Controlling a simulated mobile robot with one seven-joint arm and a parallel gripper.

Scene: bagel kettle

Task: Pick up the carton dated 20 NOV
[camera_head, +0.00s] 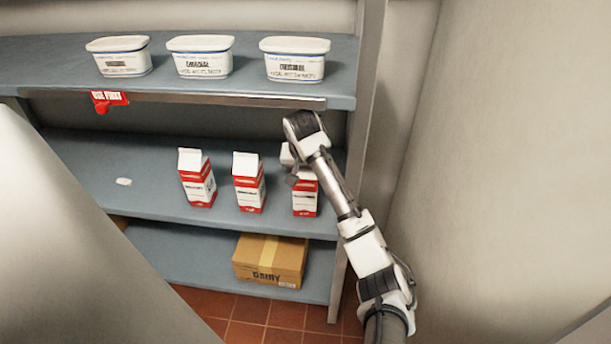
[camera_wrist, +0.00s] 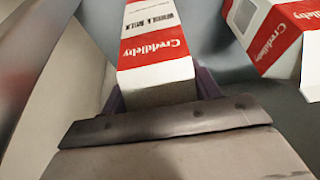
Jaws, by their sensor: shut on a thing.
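Three red-and-white milk cartons stand in a row on the middle shelf: a left carton (camera_head: 197,183), a middle carton (camera_head: 248,186) and a right carton (camera_head: 305,200). My gripper (camera_head: 298,172) is at the upper part of the right carton and partly hides its top. In the wrist view my gripper (camera_wrist: 160,95) is shut on this carton (camera_wrist: 155,62), with a purple pad on each side. It looks upright, at about the others' height; I cannot tell whether it touches the shelf. A neighbouring carton (camera_wrist: 278,40) shows at upper right. No date is legible on any carton.
Three white tubs (camera_head: 203,58) stand on the upper shelf (camera_head: 180,85), whose front edge carries a red "USE FIRST" tag (camera_head: 108,100). A "DAIRY" box (camera_head: 270,260) sits on the bottom shelf. A shelf post (camera_head: 362,100) and wall (camera_head: 480,150) are close on the right.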

